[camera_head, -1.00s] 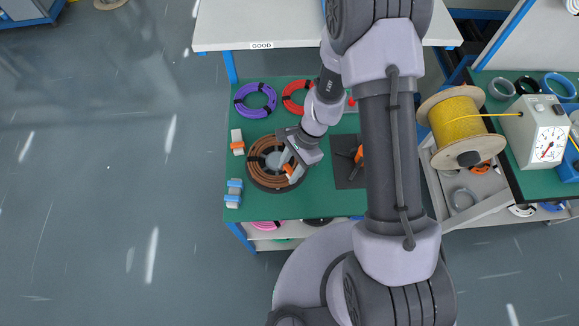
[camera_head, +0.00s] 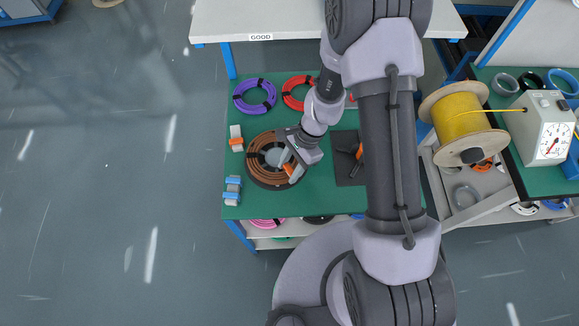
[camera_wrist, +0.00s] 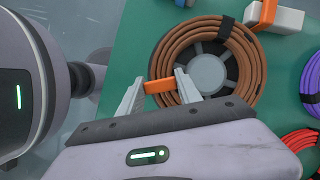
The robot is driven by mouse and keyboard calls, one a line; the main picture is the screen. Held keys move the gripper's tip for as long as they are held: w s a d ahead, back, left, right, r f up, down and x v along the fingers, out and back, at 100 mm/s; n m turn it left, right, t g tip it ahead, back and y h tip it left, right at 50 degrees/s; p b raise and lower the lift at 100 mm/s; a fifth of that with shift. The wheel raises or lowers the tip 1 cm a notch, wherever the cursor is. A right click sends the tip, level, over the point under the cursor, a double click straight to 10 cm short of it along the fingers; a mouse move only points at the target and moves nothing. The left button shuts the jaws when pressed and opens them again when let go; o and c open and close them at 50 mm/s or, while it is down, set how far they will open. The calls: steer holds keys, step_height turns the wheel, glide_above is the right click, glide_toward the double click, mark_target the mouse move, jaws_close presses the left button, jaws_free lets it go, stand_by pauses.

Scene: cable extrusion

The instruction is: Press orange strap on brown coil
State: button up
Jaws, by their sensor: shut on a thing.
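The brown coil (camera_head: 257,177) lies on a dark round base on the green table; it also shows in the wrist view (camera_wrist: 250,68). My gripper (camera_head: 290,170) is over the coil's right side in the head view. In the wrist view my gripper (camera_wrist: 161,88) has its two fingers on either end of a short orange strap (camera_wrist: 160,86), shut on it. The strap lies across the coil's near rim; whether it presses on the coil is hard to tell. A black strap (camera_wrist: 225,28) is around the coil's far side.
A purple coil (camera_head: 255,96) and a red coil (camera_head: 298,93) lie behind. Orange-strap (camera_head: 236,143) and blue-strap (camera_head: 232,190) holders stand at the table's left edge. A dark pad (camera_head: 345,145) with an orange-handled tool lies right. A yellow cable spool (camera_head: 463,115) stands further right.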

steer(key=shift+f, duration=0.4)
steer(key=shift+f+b, duration=0.55)
steer(key=shift+b, duration=0.35)
stand_by(0.9)
steer(key=o, duration=1.1)
steer(key=shift+c, duration=0.2)
steer(key=shift+r, duration=0.1)
steer(key=shift+w+r+p, duration=0.1)
steer(key=shift+r+p, duration=0.35)
steer(key=shift+r, duration=0.05)
step_height(320, 180, up, 7)
steer(key=p, duration=0.5)
steer(key=shift+p, duration=0.3)
